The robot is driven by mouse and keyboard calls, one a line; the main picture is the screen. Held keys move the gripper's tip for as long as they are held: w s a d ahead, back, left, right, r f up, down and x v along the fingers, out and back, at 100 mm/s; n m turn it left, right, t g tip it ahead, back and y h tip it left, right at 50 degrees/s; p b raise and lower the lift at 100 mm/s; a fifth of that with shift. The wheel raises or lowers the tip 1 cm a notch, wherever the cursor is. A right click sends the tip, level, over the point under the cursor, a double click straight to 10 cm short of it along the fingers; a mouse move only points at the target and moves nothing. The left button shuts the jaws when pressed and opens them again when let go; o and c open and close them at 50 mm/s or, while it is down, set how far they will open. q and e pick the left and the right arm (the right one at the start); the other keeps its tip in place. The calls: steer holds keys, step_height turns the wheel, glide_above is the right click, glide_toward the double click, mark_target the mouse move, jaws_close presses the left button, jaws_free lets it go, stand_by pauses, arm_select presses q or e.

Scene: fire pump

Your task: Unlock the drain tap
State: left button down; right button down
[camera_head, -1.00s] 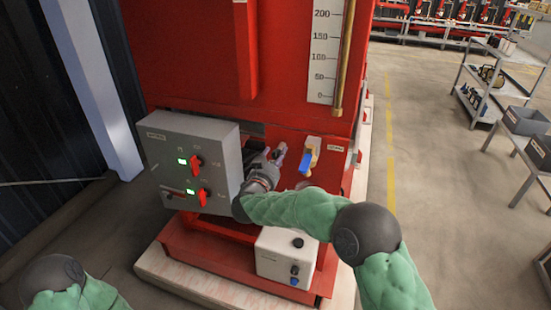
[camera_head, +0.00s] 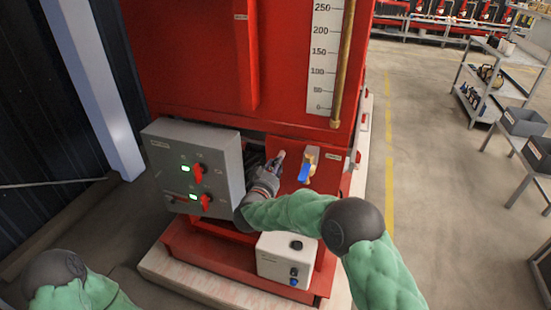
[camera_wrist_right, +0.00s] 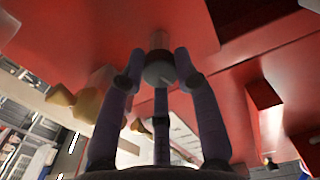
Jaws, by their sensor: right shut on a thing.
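The drain tap is a brass valve with a blue lever (camera_head: 305,171), on the red front panel below the level scale. In the right wrist view a blurred brass shape (camera_wrist_right: 88,100) shows at left. My right gripper (camera_head: 274,165) is just left of the tap, between it and the grey control box. In the wrist view its fingers (camera_wrist_right: 158,72) are closed around a grey round-ended knob (camera_wrist_right: 158,70) on a pale stem against the red surface. The fingers hide part of the knob. My left gripper is out of view; only part of its arm shows.
The grey control box (camera_head: 158,150) with red switches stands close left of my right gripper. The red tank (camera_head: 200,60) rises behind. Open floor (camera_head: 430,190) lies to the right, before grey shelving (camera_head: 480,107).

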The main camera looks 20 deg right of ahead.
steer(key=n+p, duration=1)
steer(key=n, duration=0.1)
steer(key=n+p, duration=0.5)
steer(key=shift+w+r+n, duration=0.15)
steer(key=shift+r+n, duration=0.15)
steer(key=shift+r, duration=0.05)
steer(key=shift+n+p, duration=0.3)
steer(key=shift+a, duration=0.1)
steer(key=c, duration=1.1)
jaws_free()
steer(key=shift+o, duration=1)
steer(key=shift+a+f, duration=0.1)
steer(key=shift+f, duration=0.1)
steer(key=shift+f, duration=0.1)
